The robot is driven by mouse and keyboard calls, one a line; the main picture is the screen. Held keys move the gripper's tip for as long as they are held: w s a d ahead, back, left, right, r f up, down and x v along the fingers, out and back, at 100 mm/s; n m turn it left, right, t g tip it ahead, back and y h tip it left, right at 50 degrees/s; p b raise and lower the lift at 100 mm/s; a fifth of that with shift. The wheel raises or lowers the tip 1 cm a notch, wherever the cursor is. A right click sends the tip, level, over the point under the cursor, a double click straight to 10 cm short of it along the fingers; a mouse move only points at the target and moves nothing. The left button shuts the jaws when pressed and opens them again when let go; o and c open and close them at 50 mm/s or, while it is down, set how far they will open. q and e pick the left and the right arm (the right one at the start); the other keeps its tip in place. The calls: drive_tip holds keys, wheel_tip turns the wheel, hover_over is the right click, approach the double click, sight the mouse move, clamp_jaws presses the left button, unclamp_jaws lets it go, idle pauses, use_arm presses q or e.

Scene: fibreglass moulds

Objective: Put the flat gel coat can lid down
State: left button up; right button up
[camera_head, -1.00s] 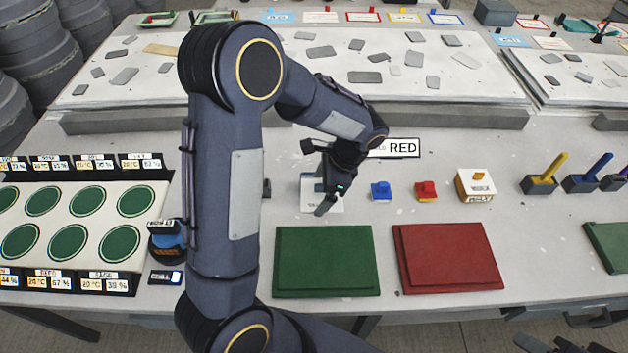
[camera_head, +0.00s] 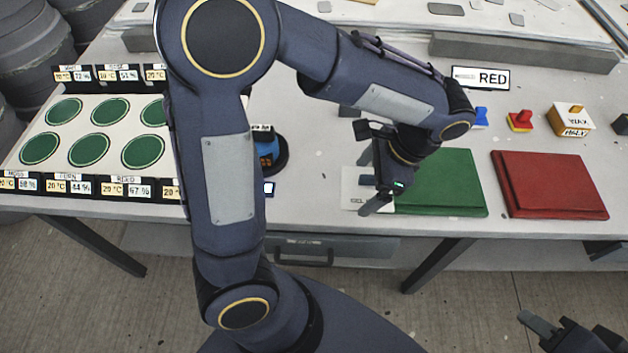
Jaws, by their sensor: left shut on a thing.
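The flat gel coat can lid (camera_head: 354,195) is a white flat piece with dark lettering starting "GEL". My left gripper (camera_head: 372,188) is shut on it, and its fingers hide part of the lid. The lid is at the left edge of the green board (camera_head: 445,183), partly in front of it in this view. I cannot tell whether it touches the table or hangs just above it. My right gripper (camera_head: 556,327) is at the bottom right corner, partly cut off, away from the table; its jaw opening is unclear.
A red board (camera_head: 550,185) lies right of the green one. A blue and black round item (camera_head: 267,150) stands left of the lid, partly behind my arm. A panel of green discs (camera_head: 80,149) is at far left. Bare tabletop (camera_head: 315,175) lies between round item and lid.

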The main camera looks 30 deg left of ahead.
use_arm(q)
drive_tip(key=w+a+f+p, duration=0.1)
drive_tip(key=w+a+f, duration=0.25)
drive_tip(key=a, duration=0.35)
approach(325, 176)
drive_tip(key=shift+s+a+f, duration=0.2)
drive_tip(key=shift+s, duration=0.3)
drive_tip(key=shift+s+a+f, duration=0.15)
drive_tip(key=shift+s+f, duration=0.05)
drive_tip(key=shift+s, duration=0.3)
drive_tip(key=shift+w+a+f, duration=0.2)
drive_tip(key=shift+a+f, duration=0.15)
drive_tip(key=shift+f, duration=0.15)
drive_tip(key=f, duration=0.3)
drive_tip(key=shift+w+a+f, duration=0.15)
drive_tip(key=shift+a+f, duration=0.05)
drive_tip(key=shift+a, duration=0.1)
drive_tip(key=shift+f, duration=0.25)
